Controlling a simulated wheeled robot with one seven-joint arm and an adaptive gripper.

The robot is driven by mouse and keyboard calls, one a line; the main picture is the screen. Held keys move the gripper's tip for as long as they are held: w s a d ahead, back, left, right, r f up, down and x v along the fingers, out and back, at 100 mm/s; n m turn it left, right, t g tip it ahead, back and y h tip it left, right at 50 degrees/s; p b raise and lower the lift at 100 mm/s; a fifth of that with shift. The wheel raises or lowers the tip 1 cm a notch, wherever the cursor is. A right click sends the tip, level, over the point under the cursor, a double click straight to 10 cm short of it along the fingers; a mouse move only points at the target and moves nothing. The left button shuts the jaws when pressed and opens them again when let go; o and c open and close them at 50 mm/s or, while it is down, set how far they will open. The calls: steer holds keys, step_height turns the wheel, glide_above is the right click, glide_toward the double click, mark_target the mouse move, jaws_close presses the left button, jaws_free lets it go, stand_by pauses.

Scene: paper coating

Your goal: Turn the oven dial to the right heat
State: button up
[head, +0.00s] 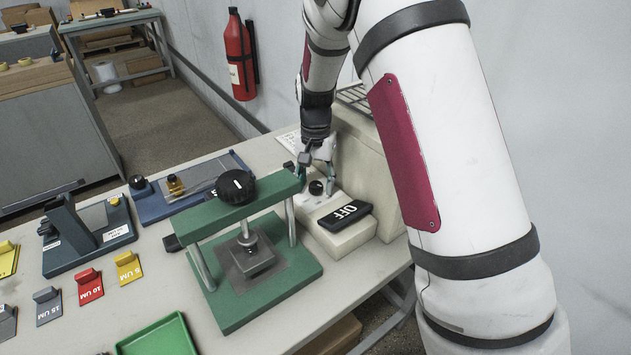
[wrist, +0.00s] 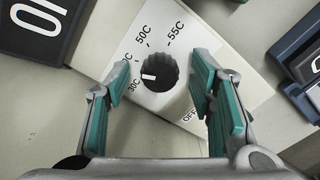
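The oven dial (wrist: 160,72) is a round black knob on a white panel (wrist: 205,35). In the wrist view its white mark points left and slightly down, by the 30C label. 50C and 55C read above it, OFF lower right; a label on the left is partly hidden by a finger. In the head view the dial (head: 316,187) is small, at the front of the beige oven (head: 365,165). My gripper (head: 316,176) is over it, pointing down. In the wrist view my gripper (wrist: 152,82) is open, teal fingers either side of the dial with gaps.
A green press (head: 240,220) with a black knob stands close left. Several coloured blocks and a green tray (head: 157,338) are further left. A red extinguisher (head: 238,55) hangs on the wall.

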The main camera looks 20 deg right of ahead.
mark_target(315, 184)
step_height(315, 184, up, 12)
stand_by(0.6)
